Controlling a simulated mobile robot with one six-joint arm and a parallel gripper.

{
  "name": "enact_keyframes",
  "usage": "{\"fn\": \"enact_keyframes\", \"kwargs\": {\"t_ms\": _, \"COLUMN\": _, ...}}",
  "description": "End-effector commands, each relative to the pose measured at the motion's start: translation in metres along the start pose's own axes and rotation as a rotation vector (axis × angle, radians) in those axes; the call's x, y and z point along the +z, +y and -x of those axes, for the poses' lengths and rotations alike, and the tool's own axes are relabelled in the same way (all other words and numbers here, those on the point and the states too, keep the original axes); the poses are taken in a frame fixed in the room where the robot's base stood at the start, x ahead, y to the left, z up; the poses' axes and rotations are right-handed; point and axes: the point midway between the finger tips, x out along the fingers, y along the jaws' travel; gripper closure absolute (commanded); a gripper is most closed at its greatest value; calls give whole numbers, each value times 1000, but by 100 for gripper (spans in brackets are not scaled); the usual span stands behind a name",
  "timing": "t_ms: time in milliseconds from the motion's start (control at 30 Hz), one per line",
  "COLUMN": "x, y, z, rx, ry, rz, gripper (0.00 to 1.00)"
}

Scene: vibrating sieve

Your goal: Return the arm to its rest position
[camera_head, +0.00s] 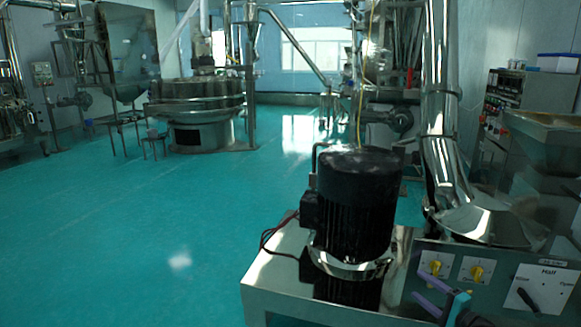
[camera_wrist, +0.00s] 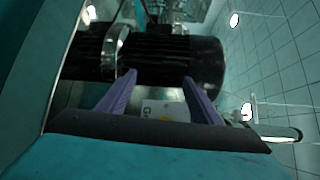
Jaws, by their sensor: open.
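My gripper (camera_head: 437,297) shows at the bottom right of the head view, with purple fingers and a blue part beside them. It is in front of the machine's control panel (camera_head: 458,262), below two yellow knobs. In the wrist view my gripper (camera_wrist: 159,78) has its two purple fingers spread apart with nothing held between them. Beyond the fingers lies the dark ribbed motor (camera_wrist: 165,62), seen sideways. The rest of my arm is mostly out of the head view.
The black motor (camera_head: 355,190) stands on a steel machine top (camera_head: 275,270). A panel switch marked Half (camera_head: 530,297) and a steel pipe (camera_head: 440,150) are at right. A round sieve (camera_head: 197,98) stands farther back. The green floor (camera_head: 110,220) at left is clear.

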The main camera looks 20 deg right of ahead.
Motion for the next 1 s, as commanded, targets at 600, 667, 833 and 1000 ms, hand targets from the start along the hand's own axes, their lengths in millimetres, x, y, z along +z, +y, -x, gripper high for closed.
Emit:
{"fn": "enact_keyframes", "kwargs": {"t_ms": 600, "x": 214, "y": 73, "z": -122, "rx": 240, "ry": -373, "rz": -17, "gripper": 41}}
{"fn": "enact_keyframes", "kwargs": {"t_ms": 667, "x": 237, "y": 82, "z": -128, "rx": 270, "ry": -411, "rz": -13, "gripper": 41}}
{"fn": "enact_keyframes", "kwargs": {"t_ms": 833, "x": 302, "y": 109, "z": -135, "rx": 362, "ry": -521, "rz": 4, "gripper": 41}}
{"fn": "enact_keyframes", "kwargs": {"t_ms": 1000, "x": 366, "y": 136, "z": -132, "rx": 461, "ry": -633, "rz": 31, "gripper": 41}}
